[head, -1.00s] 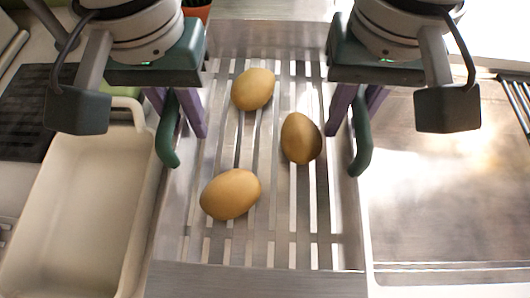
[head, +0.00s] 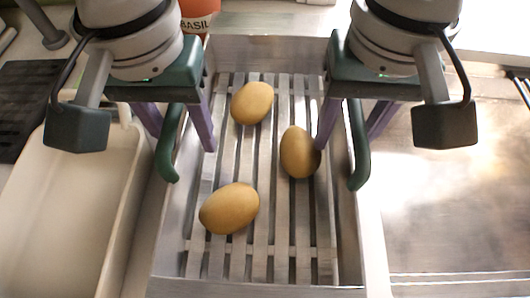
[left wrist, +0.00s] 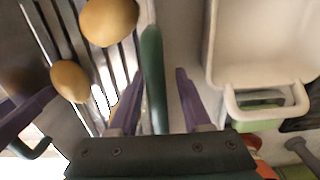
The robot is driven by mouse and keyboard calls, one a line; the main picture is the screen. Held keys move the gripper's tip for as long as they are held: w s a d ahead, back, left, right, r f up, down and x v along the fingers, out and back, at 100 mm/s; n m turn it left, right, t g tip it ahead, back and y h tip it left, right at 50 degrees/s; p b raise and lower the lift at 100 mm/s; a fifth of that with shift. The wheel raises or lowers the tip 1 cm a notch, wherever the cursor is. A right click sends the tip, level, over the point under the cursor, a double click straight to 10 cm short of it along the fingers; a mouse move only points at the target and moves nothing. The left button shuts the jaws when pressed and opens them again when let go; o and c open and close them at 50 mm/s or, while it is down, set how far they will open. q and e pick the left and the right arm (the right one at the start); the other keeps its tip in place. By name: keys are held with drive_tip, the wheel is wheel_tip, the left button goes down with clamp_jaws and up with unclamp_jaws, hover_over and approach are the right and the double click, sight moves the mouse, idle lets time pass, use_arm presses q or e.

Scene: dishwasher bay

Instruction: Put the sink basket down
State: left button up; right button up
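The sink basket (head: 248,250) is a slatted metal tray with metal walls and three yellow-brown potatoes in it: far (head: 252,102), right (head: 299,152) and near left (head: 229,208). It has a green handle on the left (head: 169,150) and one on the right (head: 359,150). My left gripper (head: 180,138) is open, its purple fingers spread on both sides of the left handle. The left wrist view shows that handle (left wrist: 153,75) between the fingers, with gaps. My right gripper (head: 348,138) is also open, its fingers on both sides of the right handle. What lies under the basket is hidden.
A cream dish (head: 60,220) stands close to the left of the basket. A shiny metal surface (head: 450,210) lies to the right, mostly clear. A basil pot (head: 199,15) stands behind, between my arms. A dark ribbed mat (head: 25,95) is at the far left.

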sight(172, 108)
use_arm(q)
drive_tip(key=shift+r, duration=4)
use_arm(e)
drive_tip(key=shift+r, duration=0.25)
wheel_tip(172, 108, up, 12)
drive_tip(key=shift+f, duration=0.2)
